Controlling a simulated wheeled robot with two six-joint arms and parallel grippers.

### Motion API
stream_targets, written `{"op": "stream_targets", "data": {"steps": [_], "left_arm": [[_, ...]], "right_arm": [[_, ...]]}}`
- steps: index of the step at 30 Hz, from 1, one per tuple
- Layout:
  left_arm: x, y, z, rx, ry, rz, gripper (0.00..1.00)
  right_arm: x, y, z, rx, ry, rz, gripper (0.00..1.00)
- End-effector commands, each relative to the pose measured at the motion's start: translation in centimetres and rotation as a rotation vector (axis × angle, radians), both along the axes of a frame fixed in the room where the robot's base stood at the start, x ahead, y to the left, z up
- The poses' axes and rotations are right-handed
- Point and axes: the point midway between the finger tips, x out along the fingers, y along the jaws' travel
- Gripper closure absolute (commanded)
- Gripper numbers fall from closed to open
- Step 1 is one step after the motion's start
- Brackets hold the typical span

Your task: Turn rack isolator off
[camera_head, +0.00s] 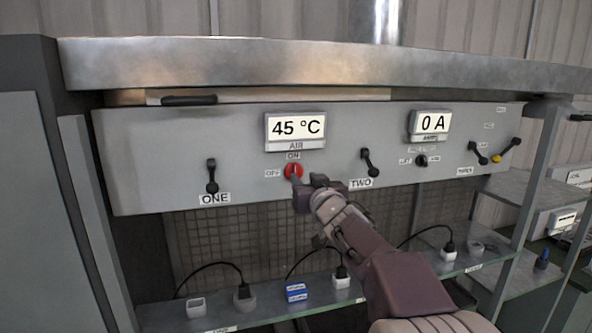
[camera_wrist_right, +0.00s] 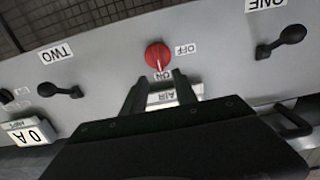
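The rack isolator is a red round knob (camera_head: 293,170) on the grey panel, under the 45 °C AIR display. An ON label sits above it and an OFF label to its left. In the right wrist view, which is upside down, the red knob (camera_wrist_right: 158,56) shows a white mark pointing at ON. My right gripper (camera_head: 307,187) is just below and right of the knob in the head view. In the right wrist view its two fingers (camera_wrist_right: 160,80) are apart, with nothing between them, and seem just short of the knob. My left gripper is not in view.
Black levers ONE (camera_head: 212,176) and TWO (camera_head: 369,163) flank the knob. A small black selector (camera_head: 421,160) sits under the 0 A display (camera_head: 429,123). A metal worktop (camera_head: 300,62) overhangs the panel. Below, a shelf (camera_head: 262,309) carries plugs and small blocks.

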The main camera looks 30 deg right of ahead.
Motion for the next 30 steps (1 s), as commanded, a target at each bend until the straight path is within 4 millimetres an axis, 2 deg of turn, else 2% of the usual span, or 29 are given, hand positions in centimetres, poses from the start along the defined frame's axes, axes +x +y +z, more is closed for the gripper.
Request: {"op": "stream_targets", "data": {"steps": [3, 9, 13, 20, 21, 24, 30], "left_arm": [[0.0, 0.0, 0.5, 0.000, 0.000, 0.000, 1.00], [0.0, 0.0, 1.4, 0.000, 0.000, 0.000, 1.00], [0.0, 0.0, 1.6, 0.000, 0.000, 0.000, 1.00], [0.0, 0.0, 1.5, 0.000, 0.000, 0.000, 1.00], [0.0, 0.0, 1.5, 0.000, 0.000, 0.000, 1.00], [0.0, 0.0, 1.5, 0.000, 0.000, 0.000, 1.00], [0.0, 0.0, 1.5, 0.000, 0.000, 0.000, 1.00]], "right_arm": [[2.6, -0.6, 0.0, 0.002, 0.003, 0.002, 0.65], [6.0, -1.4, 0.2, 0.000, 0.002, 0.001, 0.65], [7.0, -1.6, 0.0, 0.000, 0.001, 0.000, 0.65], [7.1, -1.7, 0.0, -0.001, -0.001, 0.000, 0.65], [7.1, -1.7, 0.0, 0.000, 0.000, 0.000, 0.71], [7.1, -1.7, 0.0, 0.000, 0.000, 0.000, 0.99], [7.1, -1.7, -0.1, 0.000, 0.001, 0.000, 1.00]]}}
